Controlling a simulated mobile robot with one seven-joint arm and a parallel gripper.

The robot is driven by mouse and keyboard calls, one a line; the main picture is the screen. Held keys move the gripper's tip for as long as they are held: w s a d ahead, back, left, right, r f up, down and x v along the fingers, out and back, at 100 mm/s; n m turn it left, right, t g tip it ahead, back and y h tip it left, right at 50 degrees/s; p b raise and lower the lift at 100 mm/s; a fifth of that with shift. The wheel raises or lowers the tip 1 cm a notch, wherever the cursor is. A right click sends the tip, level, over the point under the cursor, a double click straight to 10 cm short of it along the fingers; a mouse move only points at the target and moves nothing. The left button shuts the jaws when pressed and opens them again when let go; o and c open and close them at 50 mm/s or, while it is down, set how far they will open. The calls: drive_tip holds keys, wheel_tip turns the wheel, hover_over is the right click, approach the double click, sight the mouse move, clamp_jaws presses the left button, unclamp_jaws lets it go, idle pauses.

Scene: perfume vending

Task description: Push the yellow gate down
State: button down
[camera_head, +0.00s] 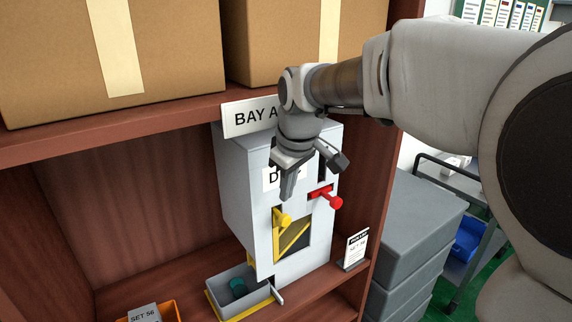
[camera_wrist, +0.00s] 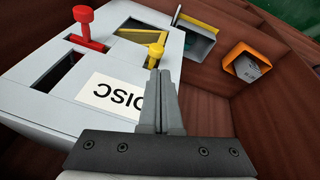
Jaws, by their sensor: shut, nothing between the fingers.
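The grey dispenser box (camera_head: 240,190) stands on a brown shelf, with a "DISC" label on its front. Its yellow gate (camera_head: 282,218) shows as a yellow knob over a dark window with yellow bars. In the wrist view the yellow knob (camera_wrist: 155,53) is just beyond my fingertips. My gripper (camera_head: 288,194) is shut and empty, pointing down in front of the label, a little above the yellow knob. I cannot tell whether the fingers touch the knob. My gripper (camera_wrist: 162,78) also shows in the wrist view, fingers together, covering part of the label.
A red handle (camera_head: 327,196) sticks out right of the yellow gate. A grey tray (camera_head: 226,307) with a teal round item (camera_head: 238,287) lies below. An orange bin (camera_head: 168,310) is at lower left, and a small sign (camera_head: 355,250) stands at right. Cardboard boxes fill the upper shelf.

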sight(282, 219)
drive_tip(key=x, duration=0.7)
drive_tip(key=shift+f, duration=0.15)
wheel_tip(282, 219, down, 8)
drive_tip(key=b, duration=0.5)
drive_tip(key=shift+s+d, duration=0.1)
drive_tip(key=shift+s, duration=0.1)
